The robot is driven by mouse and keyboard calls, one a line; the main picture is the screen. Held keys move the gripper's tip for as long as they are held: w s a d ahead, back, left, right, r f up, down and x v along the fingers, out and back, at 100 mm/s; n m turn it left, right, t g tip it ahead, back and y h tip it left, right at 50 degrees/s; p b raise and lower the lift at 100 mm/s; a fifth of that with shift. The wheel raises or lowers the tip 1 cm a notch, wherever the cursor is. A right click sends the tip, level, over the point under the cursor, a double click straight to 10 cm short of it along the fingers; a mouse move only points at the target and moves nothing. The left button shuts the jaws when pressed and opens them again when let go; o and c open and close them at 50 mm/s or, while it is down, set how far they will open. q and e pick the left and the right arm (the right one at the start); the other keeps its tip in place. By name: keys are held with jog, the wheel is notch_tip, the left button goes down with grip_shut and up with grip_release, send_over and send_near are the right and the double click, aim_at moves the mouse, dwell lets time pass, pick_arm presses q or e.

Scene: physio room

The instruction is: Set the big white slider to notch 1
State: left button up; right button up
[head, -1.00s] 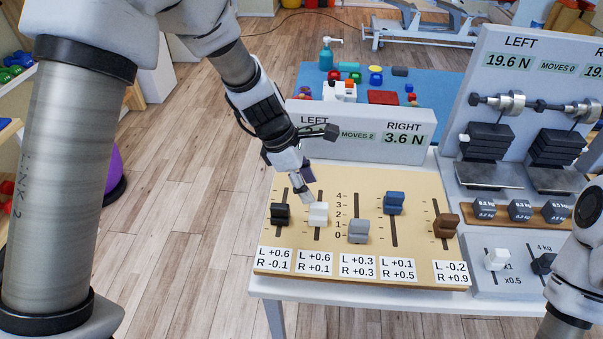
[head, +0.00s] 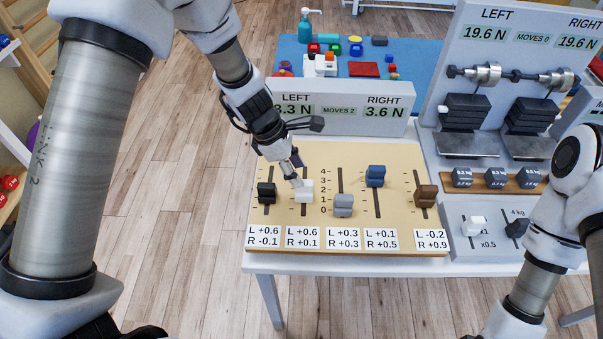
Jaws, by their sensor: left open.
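The big white slider (head: 304,191) is a white block in the second slot from the left on the tan board (head: 400,155). It stands level with about the 2 mark of the printed scale; its exact notch is hard to tell. My left gripper (head: 296,182) is open, with its fingertips right at the slider's top and far left side. I cannot tell whether they touch it. The slot behind the slider is partly hidden by the gripper.
Beside it stand a black slider (head: 266,193) close on the left and a grey slider (head: 343,205) on the right, then blue (head: 375,176) and brown (head: 426,195) ones. The display box (head: 370,112) behind reads RIGHT 3.6 N; its left reading is partly covered.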

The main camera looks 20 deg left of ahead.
aim_at(304, 181)
pick_arm(q)
jog(key=x, duration=0.4)
jog(key=shift+d+f, duration=0.2)
jog(key=shift+f, duration=0.05)
jog(key=shift+w+f, duration=0.1)
jog(key=shift+f, duration=0.15)
jog(key=shift+r, duration=0.1)
grip_shut()
jog(key=shift+s, duration=0.2)
jog(key=shift+s+d, duration=0.2)
jog(key=shift+s, duration=0.15)
grip_release()
jog(key=shift+w, duration=0.15)
jog(key=shift+w+a, duration=0.1)
pick_arm(e)
jog(key=shift+s+d+f, duration=0.15)
jog(key=shift+s+f, duration=0.1)
jog(key=shift+f, duration=0.1)
